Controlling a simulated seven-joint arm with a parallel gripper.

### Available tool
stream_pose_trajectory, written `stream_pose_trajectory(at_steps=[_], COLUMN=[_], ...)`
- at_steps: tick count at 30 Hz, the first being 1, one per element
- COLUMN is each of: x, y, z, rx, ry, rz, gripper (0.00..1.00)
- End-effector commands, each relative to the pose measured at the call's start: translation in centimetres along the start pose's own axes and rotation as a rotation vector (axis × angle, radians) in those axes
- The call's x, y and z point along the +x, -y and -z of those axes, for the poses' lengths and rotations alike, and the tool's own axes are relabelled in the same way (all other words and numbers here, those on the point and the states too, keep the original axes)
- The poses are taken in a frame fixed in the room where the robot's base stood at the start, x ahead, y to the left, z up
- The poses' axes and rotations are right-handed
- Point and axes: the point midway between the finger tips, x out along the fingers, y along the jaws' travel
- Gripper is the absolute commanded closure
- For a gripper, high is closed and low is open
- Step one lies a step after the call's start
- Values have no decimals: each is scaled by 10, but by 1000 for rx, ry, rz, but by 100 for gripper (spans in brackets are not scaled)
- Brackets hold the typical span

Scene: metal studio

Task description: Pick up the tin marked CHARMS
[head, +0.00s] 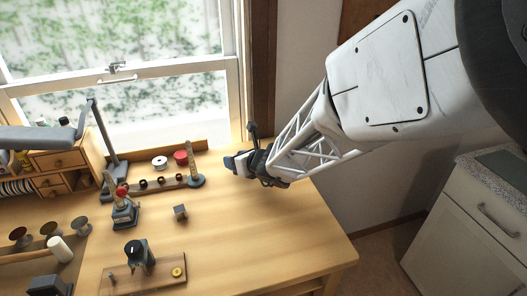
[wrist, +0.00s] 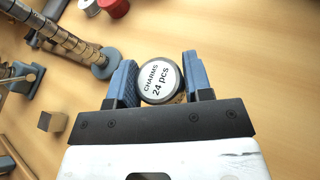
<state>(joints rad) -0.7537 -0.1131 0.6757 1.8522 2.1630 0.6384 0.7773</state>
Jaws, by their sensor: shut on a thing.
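The CHARMS tin (wrist: 160,82) is a small round tin with a dark rim and a white label reading "CHARMS 24 pcs". In the wrist view it sits between the two blue fingers of my gripper (wrist: 160,84), which is shut on it. In the head view my gripper (head: 238,165) is over the back right part of the wooden bench. The tin is not distinguishable there, hidden by the gripper. I cannot tell whether the tin touches the bench.
Left of my gripper stand a ring mandrel (head: 193,165) on a round base, a red spool (head: 181,157) and a white spool (head: 160,162). A small grey block (head: 180,211) lies nearer the front. A desk lamp (head: 105,140) stands further left. The bench's front right is clear.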

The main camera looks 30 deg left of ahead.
Motion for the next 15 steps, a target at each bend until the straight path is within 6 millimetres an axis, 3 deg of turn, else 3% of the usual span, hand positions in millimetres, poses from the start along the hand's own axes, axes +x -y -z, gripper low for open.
stream_pose_trajectory(at_steps=[15], x=[-63], y=[-30], z=[19], rx=[0], ry=[0], rz=[1], gripper=[77])
